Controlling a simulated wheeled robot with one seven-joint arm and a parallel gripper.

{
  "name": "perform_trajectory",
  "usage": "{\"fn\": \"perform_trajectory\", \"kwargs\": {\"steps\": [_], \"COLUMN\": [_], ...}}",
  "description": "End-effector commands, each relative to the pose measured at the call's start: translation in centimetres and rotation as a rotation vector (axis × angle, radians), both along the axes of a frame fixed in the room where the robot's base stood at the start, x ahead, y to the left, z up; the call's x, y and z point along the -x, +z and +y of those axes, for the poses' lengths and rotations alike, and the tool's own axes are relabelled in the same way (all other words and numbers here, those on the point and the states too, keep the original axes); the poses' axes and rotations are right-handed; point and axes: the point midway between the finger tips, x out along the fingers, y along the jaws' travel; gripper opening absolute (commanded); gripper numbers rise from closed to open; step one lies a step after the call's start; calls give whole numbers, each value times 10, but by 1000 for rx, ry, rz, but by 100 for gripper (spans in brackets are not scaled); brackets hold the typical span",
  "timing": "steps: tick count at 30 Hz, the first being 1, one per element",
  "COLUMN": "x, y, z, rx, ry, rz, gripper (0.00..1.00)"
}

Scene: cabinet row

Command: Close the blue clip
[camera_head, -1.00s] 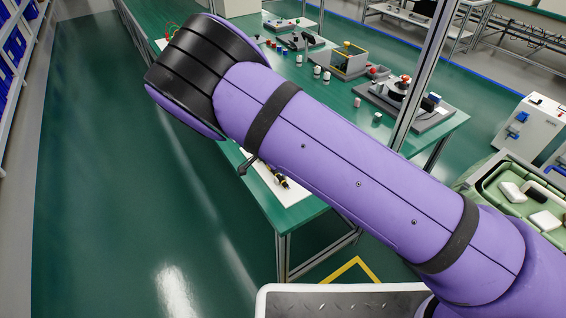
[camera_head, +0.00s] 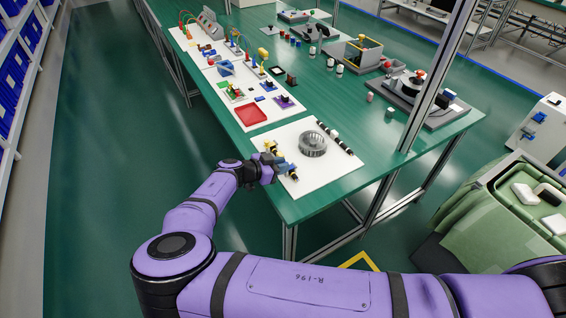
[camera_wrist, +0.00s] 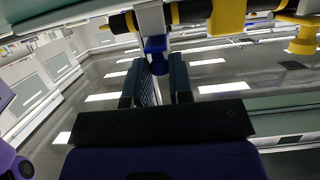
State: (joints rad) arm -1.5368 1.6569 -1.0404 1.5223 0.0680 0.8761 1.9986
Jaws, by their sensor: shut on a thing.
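The blue clip (camera_wrist: 155,48) shows near the top of the wrist view, below a white block (camera_wrist: 152,18) on a black and yellow rod (camera_wrist: 190,12). My gripper (camera_wrist: 158,72) has its two dark fingers on either side of the clip's lower end, shut on it. In the head view my gripper (camera_head: 271,168) is at the near left edge of the white board (camera_head: 305,183), with a small blue part (camera_head: 284,168) just right of it. The exact position of the clip is too small to tell there.
A grey finned round part (camera_head: 312,144) stands on the board, with a second black rod (camera_head: 335,138) behind it. A red tray (camera_head: 250,114) lies farther back on the green table (camera_head: 350,185). The floor left of the table is clear.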

Motion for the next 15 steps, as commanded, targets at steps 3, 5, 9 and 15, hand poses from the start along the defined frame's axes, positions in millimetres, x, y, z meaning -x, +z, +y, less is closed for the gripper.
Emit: {"fn": "perform_trajectory", "kwargs": {"steps": [3, 5, 9, 15], "x": [0, 1, 1, 1], "y": [-4, -5, -7, -6], "z": [1, 1, 2, 2], "rx": [45, 62, 90, 87], "ry": [2, 1, 1, -1], "rz": [-30, -42, -60, -57], "gripper": [0, 0, 0, 30]}}
